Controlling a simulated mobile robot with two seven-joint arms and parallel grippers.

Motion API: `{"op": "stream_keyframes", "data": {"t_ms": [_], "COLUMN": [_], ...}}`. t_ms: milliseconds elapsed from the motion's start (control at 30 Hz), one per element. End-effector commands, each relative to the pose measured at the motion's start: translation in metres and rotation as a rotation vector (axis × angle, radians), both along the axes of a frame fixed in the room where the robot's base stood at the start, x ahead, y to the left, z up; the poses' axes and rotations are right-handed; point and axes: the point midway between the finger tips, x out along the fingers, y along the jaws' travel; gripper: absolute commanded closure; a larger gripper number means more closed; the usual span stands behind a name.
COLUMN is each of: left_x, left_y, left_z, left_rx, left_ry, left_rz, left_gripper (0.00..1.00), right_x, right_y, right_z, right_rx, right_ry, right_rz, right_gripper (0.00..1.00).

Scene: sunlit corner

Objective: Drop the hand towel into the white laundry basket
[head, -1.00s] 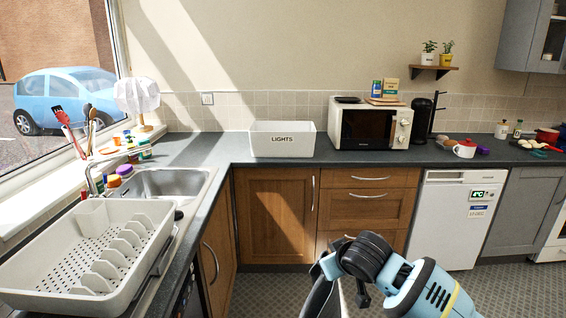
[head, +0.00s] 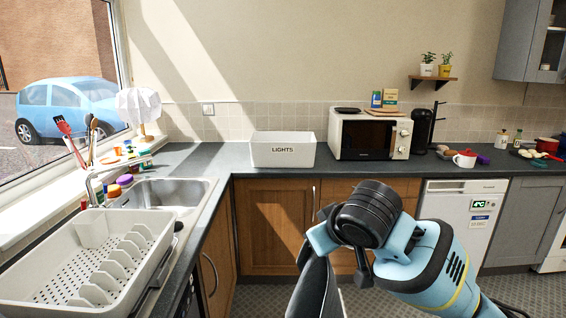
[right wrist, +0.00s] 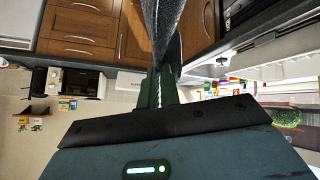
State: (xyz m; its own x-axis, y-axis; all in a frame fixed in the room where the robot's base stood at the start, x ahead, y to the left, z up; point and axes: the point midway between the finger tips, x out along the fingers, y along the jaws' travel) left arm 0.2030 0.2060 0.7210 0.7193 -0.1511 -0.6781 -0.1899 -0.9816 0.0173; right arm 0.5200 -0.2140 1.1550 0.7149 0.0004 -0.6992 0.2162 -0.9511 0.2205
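The white laundry basket (head: 265,157), marked LIGHTS, stands on the dark counter in the corner, left of the microwave. My right gripper (head: 322,240) is at the lower middle of the head view, nearer to me than the basket and lower in the picture. A dark grey cloth, the hand towel (head: 315,292), hangs from it. In the right wrist view the towel (right wrist: 163,28) comes out of the gripper (right wrist: 155,88), whose fingers look shut on it. The towel's lower end is cut off in the head view. My left gripper is in neither view.
The microwave (head: 364,138) stands just right of the basket. The sink (head: 165,192) and the dish rack (head: 70,265) fill the left counter. Wooden cupboards (head: 272,215) lie below the basket. The counter in front of the basket is clear.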

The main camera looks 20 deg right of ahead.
Motion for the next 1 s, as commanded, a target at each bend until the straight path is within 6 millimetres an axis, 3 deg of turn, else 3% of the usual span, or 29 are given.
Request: {"op": "stream_keyframes", "data": {"t_ms": [133, 267, 567, 1000], "left_x": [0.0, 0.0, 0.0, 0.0], "left_y": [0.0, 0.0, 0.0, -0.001], "left_z": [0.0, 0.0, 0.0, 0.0], "left_rx": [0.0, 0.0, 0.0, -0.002], "left_ry": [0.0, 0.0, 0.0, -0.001], "left_rz": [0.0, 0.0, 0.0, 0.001], "left_gripper": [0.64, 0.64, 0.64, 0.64], "right_x": [0.0, -0.002, -0.018, -0.066], "right_y": [0.0, 0.0, 0.0, -0.001], "right_z": [-0.005, -0.025, -0.1, -0.197], "right_rx": [0.0, 0.004, 0.014, 0.007], "right_ry": [0.002, 0.006, 0.008, 0.006], "right_rz": [-0.001, -0.004, -0.014, -0.009], "right_gripper": [1.0, 1.0, 1.0, 1.0]}}
